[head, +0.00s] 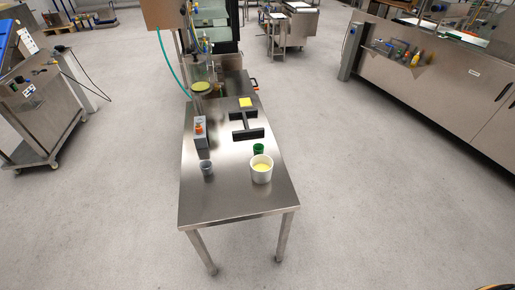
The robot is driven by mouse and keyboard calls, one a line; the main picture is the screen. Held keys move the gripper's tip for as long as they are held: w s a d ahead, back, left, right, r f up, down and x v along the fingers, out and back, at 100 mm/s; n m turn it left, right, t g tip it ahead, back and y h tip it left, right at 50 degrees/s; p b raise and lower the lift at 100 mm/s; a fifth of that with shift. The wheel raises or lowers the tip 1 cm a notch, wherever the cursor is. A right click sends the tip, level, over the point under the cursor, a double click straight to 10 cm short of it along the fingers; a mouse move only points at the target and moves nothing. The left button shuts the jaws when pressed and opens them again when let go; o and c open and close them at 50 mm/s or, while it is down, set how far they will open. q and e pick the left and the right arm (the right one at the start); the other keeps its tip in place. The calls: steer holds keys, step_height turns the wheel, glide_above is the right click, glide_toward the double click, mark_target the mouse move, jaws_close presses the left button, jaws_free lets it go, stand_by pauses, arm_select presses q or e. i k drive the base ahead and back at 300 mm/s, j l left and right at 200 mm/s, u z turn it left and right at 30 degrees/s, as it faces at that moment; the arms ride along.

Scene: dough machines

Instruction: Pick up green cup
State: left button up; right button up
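A small green cup (258,149) stands on the steel table (222,203), right of the table's middle. A larger white container (261,170) with pale yellow contents stands just in front of it and may hide a little of its lower part. Neither of my grippers shows in the head view. A dark curved shape with a yellowish edge pokes in at the bottom right corner; I cannot tell what it is.
A small grey cup (207,168) stands left of the white container. Behind are a grey control box (200,133) with an orange-red button, a black stand (246,133), a yellow block (246,102) and a machine with hoses. The table front and surrounding floor are clear.

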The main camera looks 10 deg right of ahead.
mark_target(259, 147)
steer(key=i+j+z, duration=0.4)
steer(key=j, duration=0.35)
steer(key=i+j+z, duration=0.1)
steer(key=j+z, duration=0.35)
steer(key=j, duration=0.3)
steer(key=j+z, duration=0.4)
steer(key=j, duration=0.45)
steer(key=j+z, duration=0.4)
steer(key=j, duration=0.5)
steer(key=k+j+z, duration=0.25)
steer(key=j+z, duration=0.15)
steer(key=j, duration=0.4)
steer(key=i+j+z, duration=0.3)
steer(key=j+z, duration=0.25)
steer(key=j, duration=0.15)
steer(key=i+j+z, duration=0.15)
steer(key=j+z, duration=0.4)
steer(key=j, duration=0.3)
steer(key=i, duration=0.05)
